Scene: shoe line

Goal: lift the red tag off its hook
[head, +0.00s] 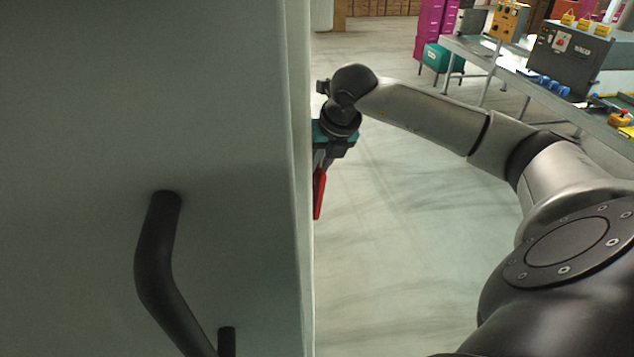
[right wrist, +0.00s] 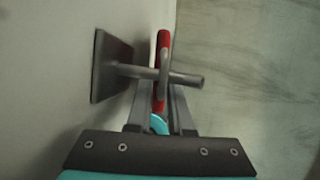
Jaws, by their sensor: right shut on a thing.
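The red tag (head: 319,196) hangs down beside the edge of the large grey panel in the head view. My right gripper (head: 319,163) is shut on it from above in that picture. In the right wrist view, the red tag (right wrist: 163,42) stands between the fingers of my right gripper (right wrist: 161,92). The grey metal hook (right wrist: 187,78) sticks out from a square plate (right wrist: 110,66) on the pale surface and crosses in front of the tag. Whether the tag still bears on the hook I cannot tell. The hook is hidden in the head view. My left gripper is not in view.
A large grey panel (head: 150,90) with a black handle (head: 157,255) fills the left of the head view, close to my right gripper. A workbench (head: 560,100) with machines stands at the back right. The floor (head: 400,230) between is clear.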

